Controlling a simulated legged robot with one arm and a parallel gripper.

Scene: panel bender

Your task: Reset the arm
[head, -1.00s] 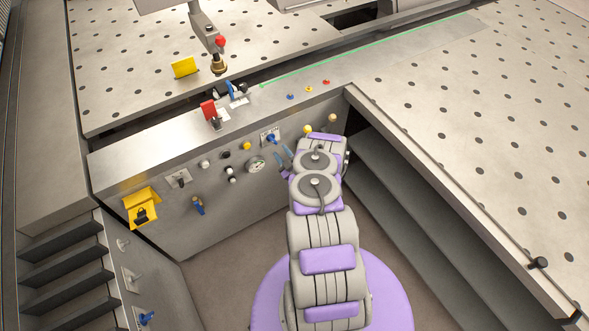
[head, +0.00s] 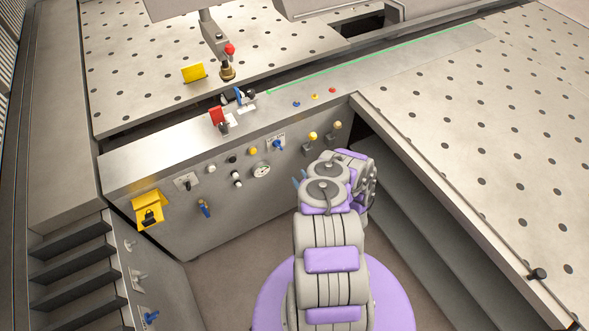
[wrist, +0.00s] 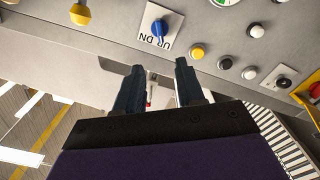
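My arm is folded in front of the grey control panel (head: 222,209) in the head view. My gripper (head: 297,181) shows there only as blue-grey fingertips at the left of the arm's upper end, partly hidden by my arm. In the wrist view my gripper (wrist: 158,88) has two dark fingers standing apart with nothing between them. The panel's blue UP/DN selector (wrist: 159,27) lies beyond the fingertips, apart from them.
The panel carries a gauge (head: 261,170), a yellow bracket (head: 147,203) and several buttons and switches. A red lever (head: 216,116) stands on the ledge. A perforated table (head: 470,140) edges the right side, with dark shelves (head: 405,215) below.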

